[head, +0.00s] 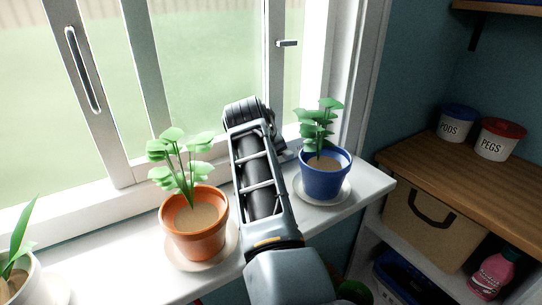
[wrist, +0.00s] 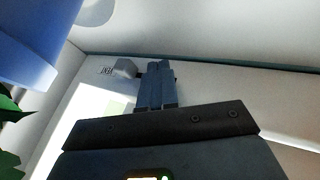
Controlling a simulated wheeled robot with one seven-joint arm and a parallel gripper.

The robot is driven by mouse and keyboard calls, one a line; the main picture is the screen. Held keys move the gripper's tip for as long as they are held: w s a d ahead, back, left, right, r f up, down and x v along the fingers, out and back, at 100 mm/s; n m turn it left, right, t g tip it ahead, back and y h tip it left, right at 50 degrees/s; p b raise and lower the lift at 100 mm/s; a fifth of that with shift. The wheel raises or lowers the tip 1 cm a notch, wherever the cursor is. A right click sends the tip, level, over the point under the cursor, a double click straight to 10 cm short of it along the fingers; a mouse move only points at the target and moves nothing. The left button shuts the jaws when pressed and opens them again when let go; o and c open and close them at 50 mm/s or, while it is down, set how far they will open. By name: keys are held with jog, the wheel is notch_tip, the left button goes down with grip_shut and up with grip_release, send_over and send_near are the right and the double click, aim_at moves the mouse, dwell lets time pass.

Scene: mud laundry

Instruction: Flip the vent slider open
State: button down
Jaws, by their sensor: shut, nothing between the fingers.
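In the wrist view, a small pale block (wrist: 121,68) with dark markings sits on a white frame surface; it may be the vent slider, but I cannot tell for sure. My gripper (wrist: 158,66) is shut and empty, its fingertips just right of this block. I cannot tell whether they touch it. In the head view my arm reaches over the sill between two potted plants. The fingertips and the block are not clear there, as my arm covers that part of the window frame.
A blue pot (head: 325,181) with a plant stands close right of my arm; it also shows in the wrist view (wrist: 38,42). A terracotta pot (head: 183,235) stands close left. A small latch (head: 287,43) is on the window frame. Shelves (head: 470,160) are at right.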

jog(key=b+v, duration=0.1)
jog(key=v, duration=0.9)
jog(key=shift+s+a, duration=0.25)
jog(key=shift+a, duration=0.1)
